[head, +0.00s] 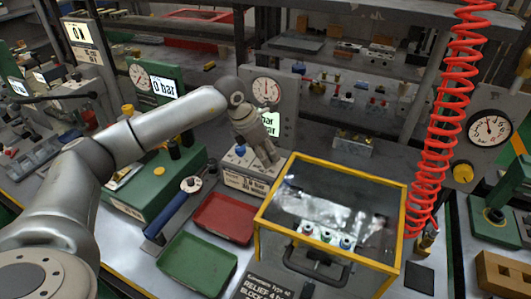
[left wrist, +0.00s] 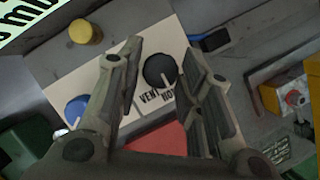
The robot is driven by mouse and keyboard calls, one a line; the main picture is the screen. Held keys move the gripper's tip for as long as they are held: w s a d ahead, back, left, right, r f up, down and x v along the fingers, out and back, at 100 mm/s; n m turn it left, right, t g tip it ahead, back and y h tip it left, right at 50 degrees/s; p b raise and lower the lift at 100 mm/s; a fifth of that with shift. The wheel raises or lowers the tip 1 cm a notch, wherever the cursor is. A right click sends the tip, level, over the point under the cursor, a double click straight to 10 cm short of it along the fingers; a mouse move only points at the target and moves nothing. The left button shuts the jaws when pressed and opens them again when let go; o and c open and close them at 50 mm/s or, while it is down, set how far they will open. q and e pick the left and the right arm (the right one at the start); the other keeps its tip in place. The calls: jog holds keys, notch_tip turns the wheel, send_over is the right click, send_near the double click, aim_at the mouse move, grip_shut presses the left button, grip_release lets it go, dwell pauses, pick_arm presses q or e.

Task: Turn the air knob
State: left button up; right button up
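In the left wrist view, a black round knob (left wrist: 160,71) with a pale pointer line sits on a light label panel (left wrist: 121,62). Lettering that looks like "VENT" and "HOT" is beside it. A blue knob (left wrist: 76,108) sits to its left. No label reading "air" is clear to me. My left gripper (left wrist: 163,52) is open, its fingers on either side of the black knob in the picture; contact is not visible. In the head view my left gripper (head: 268,158) points down at the grey block's label panel (head: 245,183), beside the blue knob (head: 240,151), and hides the black knob.
A gauge (head: 265,90) stands behind the gripper. A yellow-edged clear cover (head: 330,215) is close at right. Red (head: 225,218) and green (head: 197,264) trays lie in front. A blue-handled tool (head: 180,207) lies left. A red coiled hose (head: 440,120) hangs at right.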

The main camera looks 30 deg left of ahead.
pick_arm(q)
jog(key=shift+o, duration=1.1)
jog(key=v, duration=1.2)
